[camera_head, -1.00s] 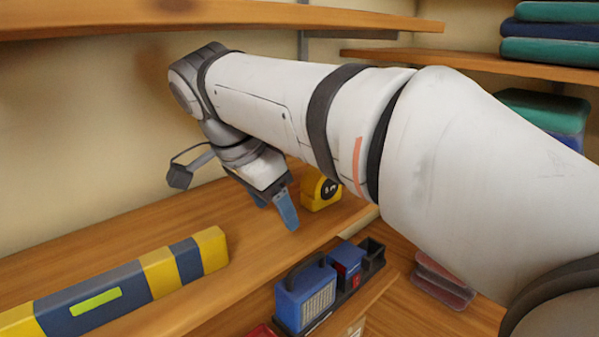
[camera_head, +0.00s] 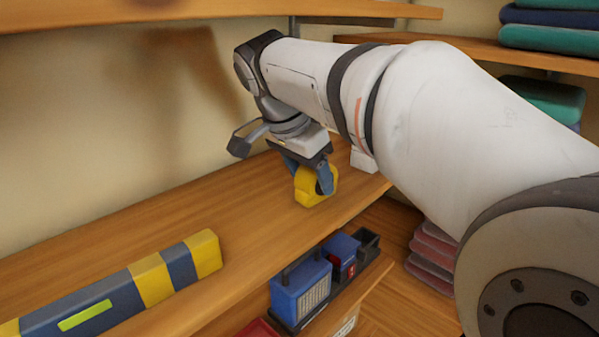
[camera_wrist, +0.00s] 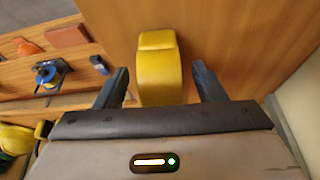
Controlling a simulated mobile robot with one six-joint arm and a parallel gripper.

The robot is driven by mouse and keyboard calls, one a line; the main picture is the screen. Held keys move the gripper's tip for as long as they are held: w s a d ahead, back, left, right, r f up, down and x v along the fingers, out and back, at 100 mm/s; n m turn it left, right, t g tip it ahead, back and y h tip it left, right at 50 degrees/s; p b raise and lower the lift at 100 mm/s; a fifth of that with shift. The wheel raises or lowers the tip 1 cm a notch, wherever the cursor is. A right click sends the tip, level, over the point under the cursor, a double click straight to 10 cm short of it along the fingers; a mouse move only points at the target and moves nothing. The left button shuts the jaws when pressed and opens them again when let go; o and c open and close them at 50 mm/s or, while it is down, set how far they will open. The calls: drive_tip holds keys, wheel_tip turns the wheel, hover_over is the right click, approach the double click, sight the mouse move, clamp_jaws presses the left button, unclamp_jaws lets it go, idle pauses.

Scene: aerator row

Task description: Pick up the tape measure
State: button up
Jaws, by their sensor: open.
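The yellow tape measure (camera_head: 308,187) stands on the wooden shelf (camera_head: 240,215) near its front edge. In the wrist view the tape measure (camera_wrist: 160,68) lies between the two blue-grey fingers, with visible space on both sides. My gripper (camera_head: 309,178) points down over it with one finger on either side. In the wrist view my gripper (camera_wrist: 162,85) is open and holds nothing. The near finger hides part of the tape measure in the head view.
A long blue and yellow box (camera_head: 125,290) lies on the shelf at the left. A lower shelf holds a blue device (camera_head: 302,288) in a black tray. Folded cloths (camera_head: 548,38) sit on a shelf at upper right. An upper shelf (camera_head: 200,14) runs above the arm.

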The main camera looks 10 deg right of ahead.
drive_tip(key=d, duration=0.1)
drive_tip(key=w, duration=0.1)
drive_tip(key=d, duration=0.1)
drive_tip(key=shift+w+d+f+p, duration=0.25)
drive_tip(key=shift+d+f+p, duration=0.05)
drive_tip(key=shift+f+p, duration=0.05)
drive_tip(key=shift+f, duration=0.2)
drive_tip(key=shift+c, duration=0.5)
drive_tip(key=c, duration=1.2)
drive_tip(key=shift+o, duration=0.2)
drive_tip(key=shift+r, duration=0.1)
